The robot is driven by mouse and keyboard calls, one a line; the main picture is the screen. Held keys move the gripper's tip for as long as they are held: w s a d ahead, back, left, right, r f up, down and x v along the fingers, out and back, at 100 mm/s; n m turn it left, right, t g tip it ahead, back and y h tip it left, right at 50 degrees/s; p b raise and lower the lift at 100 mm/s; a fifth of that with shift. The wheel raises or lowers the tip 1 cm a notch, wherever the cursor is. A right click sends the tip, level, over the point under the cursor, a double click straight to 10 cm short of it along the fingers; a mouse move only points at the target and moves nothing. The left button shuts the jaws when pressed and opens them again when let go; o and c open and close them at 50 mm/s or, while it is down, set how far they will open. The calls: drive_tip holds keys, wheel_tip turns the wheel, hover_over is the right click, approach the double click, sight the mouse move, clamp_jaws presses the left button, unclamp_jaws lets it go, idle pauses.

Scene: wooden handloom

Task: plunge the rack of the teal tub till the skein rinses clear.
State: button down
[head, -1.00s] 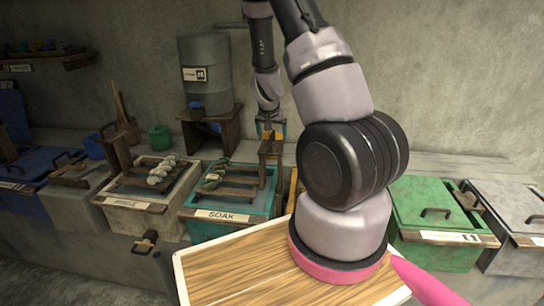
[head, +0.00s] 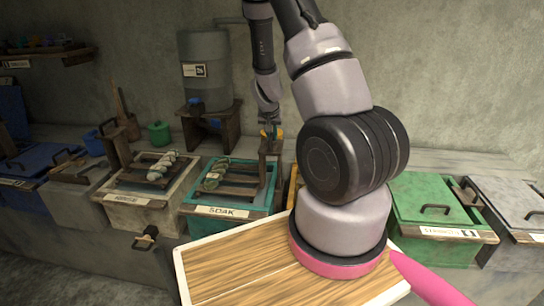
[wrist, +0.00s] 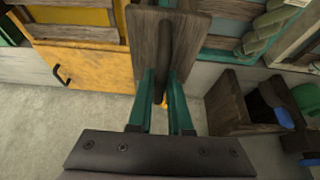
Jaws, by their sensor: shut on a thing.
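The teal tub (head: 262,207), labelled SOAK, stands in the row left of my near arm links in the head view. Its slatted wooden rack (head: 238,190) sits inside, with a pale green skein (head: 214,175) draped on its left part. A wooden upright (head: 270,148) rises at the tub's right side. My gripper (head: 271,131) is at the top of this upright, small and partly hard to see. In the wrist view its teal fingers (wrist: 163,105) are shut on the wooden handle (wrist: 166,50). The skein (wrist: 268,25) shows at the upper right. The water's clearness cannot be told.
A pale tub (head: 130,212) with its own rack and skein stands to the left. A yellow tub (wrist: 85,75) adjoins the teal one. A grey barrel (head: 205,75) on a wooden stand is behind. Green (head: 425,205) and grey (head: 505,210) lidded bins are right.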

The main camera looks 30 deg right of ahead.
wheel_tip(320, 180, down, 17)
drive_tip(key=shift+s+r, duration=0.1)
drive_tip(key=shift+r, duration=0.1)
drive_tip(key=shift+f, duration=0.1)
idle(0.8)
drive_tip(key=shift+s+f, duration=0.1)
idle(0.9)
drive_tip(key=shift+d+r, duration=0.1)
drive_tip(key=shift+r, duration=7.65)
unclamp_jaws()
drive_tip(key=shift+w+r, duration=0.2)
drive_tip(key=shift+r, duration=3.35)
